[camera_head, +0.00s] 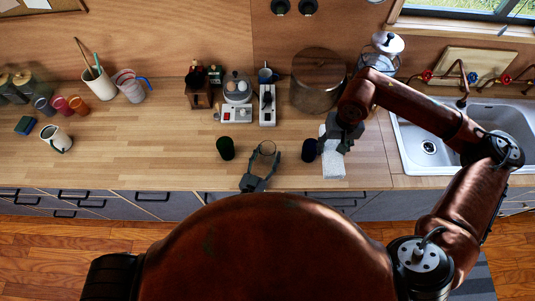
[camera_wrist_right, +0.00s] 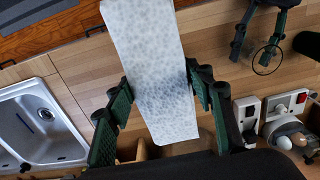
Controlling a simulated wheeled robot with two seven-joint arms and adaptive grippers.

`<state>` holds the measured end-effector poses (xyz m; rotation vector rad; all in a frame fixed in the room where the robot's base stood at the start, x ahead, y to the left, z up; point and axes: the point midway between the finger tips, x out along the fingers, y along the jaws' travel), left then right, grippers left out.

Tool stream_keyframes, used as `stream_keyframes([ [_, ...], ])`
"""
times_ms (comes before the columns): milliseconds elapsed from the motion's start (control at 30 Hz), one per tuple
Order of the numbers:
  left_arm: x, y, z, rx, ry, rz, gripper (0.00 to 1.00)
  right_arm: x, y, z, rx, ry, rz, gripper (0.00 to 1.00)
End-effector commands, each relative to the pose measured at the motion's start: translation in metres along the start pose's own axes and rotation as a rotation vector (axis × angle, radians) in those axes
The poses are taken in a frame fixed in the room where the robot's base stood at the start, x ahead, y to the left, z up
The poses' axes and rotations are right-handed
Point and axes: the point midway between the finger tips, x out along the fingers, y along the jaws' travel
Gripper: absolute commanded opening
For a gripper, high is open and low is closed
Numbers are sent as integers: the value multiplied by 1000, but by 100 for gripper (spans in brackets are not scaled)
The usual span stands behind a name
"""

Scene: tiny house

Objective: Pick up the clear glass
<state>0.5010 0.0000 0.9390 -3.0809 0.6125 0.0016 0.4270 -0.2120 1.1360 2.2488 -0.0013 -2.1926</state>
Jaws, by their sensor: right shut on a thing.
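The clear glass (camera_head: 267,147) shows as a thin round rim at the counter's front, between the spread fingers of my left gripper (camera_head: 262,167). In the right wrist view the glass rim (camera_wrist_right: 266,56) shows by the left gripper's fingers (camera_wrist_right: 256,42). I cannot tell whether the fingers press on it. In the right wrist view the roll (camera_wrist_right: 155,75) lies between the two green finger pads.
A dark cup (camera_head: 226,148) stands left of my left gripper. The sink (camera_head: 430,147) is on the right.

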Motion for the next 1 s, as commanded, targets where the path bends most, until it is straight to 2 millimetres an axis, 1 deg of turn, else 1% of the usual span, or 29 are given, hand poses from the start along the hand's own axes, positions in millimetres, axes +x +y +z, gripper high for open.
stream_keyframes([
  [33,0,0,0,0,0,0,47,0,0,0,0,0,0,29],
  [67,0,0,0,0,0,0,45,0,0,0,0,0,0,29],
  [500,0,0,0,0,0,0,15,0,0,0,0,0,0,29],
  [800,0,0,-2,0,2,0,14,-1,0,0,0,0,0,29],
  [1000,0,0,-11,0,2,0,14,-12,0,0,0,1,0,29],
])
